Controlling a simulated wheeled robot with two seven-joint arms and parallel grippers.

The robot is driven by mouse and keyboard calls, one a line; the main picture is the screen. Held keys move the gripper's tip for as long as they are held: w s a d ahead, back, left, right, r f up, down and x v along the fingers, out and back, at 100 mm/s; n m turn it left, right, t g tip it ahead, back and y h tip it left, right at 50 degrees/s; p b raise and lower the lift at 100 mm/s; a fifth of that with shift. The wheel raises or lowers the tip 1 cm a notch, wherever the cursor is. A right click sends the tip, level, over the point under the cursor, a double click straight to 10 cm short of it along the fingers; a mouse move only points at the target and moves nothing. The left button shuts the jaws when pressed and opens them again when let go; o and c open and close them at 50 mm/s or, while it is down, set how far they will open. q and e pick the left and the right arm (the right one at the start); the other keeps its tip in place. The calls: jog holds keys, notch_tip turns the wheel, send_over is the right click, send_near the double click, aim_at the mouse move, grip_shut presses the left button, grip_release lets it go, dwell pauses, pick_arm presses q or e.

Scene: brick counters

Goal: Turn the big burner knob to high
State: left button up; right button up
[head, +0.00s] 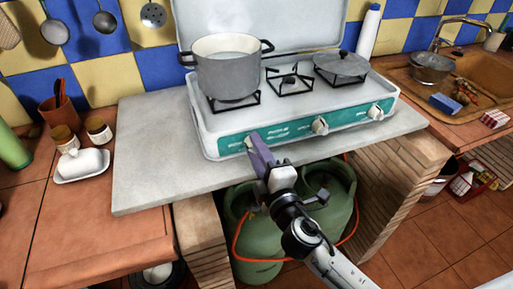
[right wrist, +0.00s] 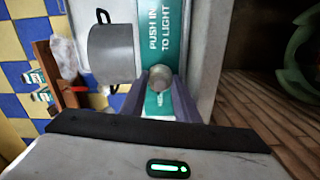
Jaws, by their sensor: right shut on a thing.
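The white stove (head: 272,113) has a teal front panel (head: 292,130) with a row of knobs. My right gripper (head: 254,141) reaches the leftmost knob, below the burner with the large grey pot (head: 228,78). In the right wrist view, the round metallic knob (right wrist: 159,77) sits between the two fingers of the right gripper (right wrist: 159,91), which is shut on it. The gripper mostly hides this knob in the head view. The middle knob (head: 320,126) and right knob (head: 375,112) are free. My left gripper is out of view.
A lidded pan (head: 342,66) sits on the right burner. Green gas bottles (head: 331,199) with an orange hose stand under the grey counter slab (head: 150,155). A butter dish (head: 82,166) and jars stand at left; a sink (head: 480,72) is at right.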

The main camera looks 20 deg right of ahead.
jog(key=shift+n, duration=0.7)
jog(key=o, duration=1)
jog(key=shift+o, duration=0.2)
